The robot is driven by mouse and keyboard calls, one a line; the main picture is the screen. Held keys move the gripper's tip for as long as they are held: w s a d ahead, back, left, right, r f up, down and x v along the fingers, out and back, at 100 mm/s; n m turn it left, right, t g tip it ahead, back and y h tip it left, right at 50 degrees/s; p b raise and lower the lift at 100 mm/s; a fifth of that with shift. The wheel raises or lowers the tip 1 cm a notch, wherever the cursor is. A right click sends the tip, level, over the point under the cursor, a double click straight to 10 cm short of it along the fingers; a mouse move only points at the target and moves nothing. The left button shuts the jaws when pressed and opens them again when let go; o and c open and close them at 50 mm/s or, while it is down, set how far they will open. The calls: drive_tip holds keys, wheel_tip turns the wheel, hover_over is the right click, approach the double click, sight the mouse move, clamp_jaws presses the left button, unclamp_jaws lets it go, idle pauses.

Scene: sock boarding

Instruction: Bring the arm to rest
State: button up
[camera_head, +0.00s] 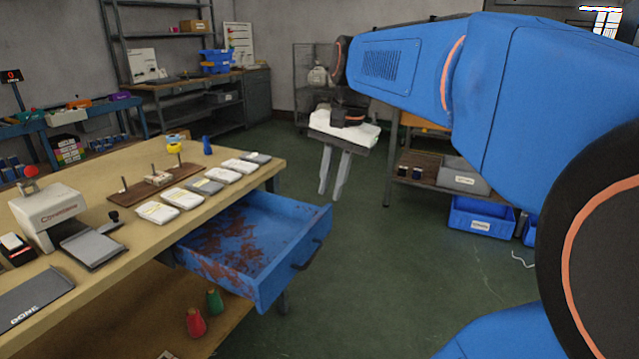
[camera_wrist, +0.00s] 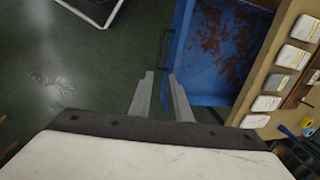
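My gripper (camera_head: 331,192) hangs from my blue arm, pointing down over the green floor, to the right of the open drawer. Its two grey fingers stand apart with nothing between them. In the wrist view the gripper (camera_wrist: 161,76) also shows open and empty, with the floor and the drawer's edge beyond it. The blue drawer (camera_head: 262,225) is pulled out from the wooden workbench (camera_head: 75,190); its inside has reddish-brown patches. My gripper appears apart from the drawer and the bench.
Several white packets, including one packet (camera_head: 157,212), lie along the bench edge. A boarding press-like machine (camera_head: 48,213) stands at the bench's left. Red and green bottles (camera_head: 194,322) stand on the lower shelf. A shelf with a blue bin (camera_head: 480,217) is behind my arm. Open floor (camera_head: 400,260) lies between.

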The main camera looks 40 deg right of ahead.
drive_tip(key=s+a+f+n+t, duration=0.1)
drive_tip(key=s+a+f+n, duration=0.4)
drive_tip(key=f, duration=0.3)
drive_tip(key=s+a+f+n+t+h, duration=0.1)
drive_tip(key=s+a+f+n, duration=0.4)
drive_tip(key=s+f+n, duration=0.1)
wheel_tip(320, 180, down, 2)
drive_tip(key=shift+a+f+n+t, duration=0.1)
drive_tip(key=shift+a+n+t, duration=0.15)
drive_tip(key=shift+n+t, duration=0.25)
